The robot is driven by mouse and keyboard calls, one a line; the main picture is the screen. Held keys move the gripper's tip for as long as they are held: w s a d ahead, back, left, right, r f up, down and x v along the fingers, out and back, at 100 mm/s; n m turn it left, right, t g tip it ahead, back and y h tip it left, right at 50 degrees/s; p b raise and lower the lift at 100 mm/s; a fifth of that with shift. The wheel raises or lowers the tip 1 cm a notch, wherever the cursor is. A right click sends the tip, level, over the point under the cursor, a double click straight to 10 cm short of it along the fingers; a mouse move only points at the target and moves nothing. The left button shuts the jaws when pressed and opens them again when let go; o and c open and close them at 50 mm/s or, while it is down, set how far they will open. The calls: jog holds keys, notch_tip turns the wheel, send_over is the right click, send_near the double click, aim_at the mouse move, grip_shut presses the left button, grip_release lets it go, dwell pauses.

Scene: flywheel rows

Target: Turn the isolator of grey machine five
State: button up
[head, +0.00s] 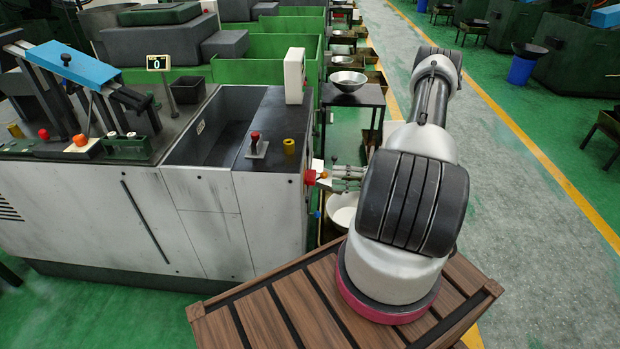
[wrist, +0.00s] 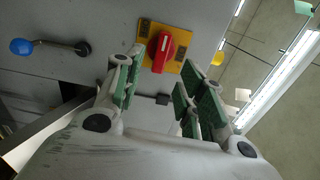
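The isolator is a red rotary handle (wrist: 161,50) on a yellow plate (wrist: 177,65), fixed to the grey machine's panel. In the wrist view its red handle lies nearly along the picture's height, slightly tilted. My gripper (wrist: 158,82) is open, with its green-padded fingers apart on either side below the handle and nothing between them. In the head view my gripper (head: 333,179) is at the machine's right end face, close to the red isolator handle (head: 310,177). The grey machine (head: 225,200) fills the left of the view. I cannot tell whether a finger touches the handle.
A blue-knobbed lever (wrist: 50,47) is on the same panel. A white bowl (head: 343,208) sits low beside my gripper, and a metal bowl (head: 348,80) stands on a dark stand behind. A red knob (head: 255,137) is on the machine top. The aisle (head: 520,170) at right is clear.

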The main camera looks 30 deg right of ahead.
aim_at(311, 177)
jog(key=x, duration=0.8)
jog(key=shift+n, duration=0.3)
grip_shut()
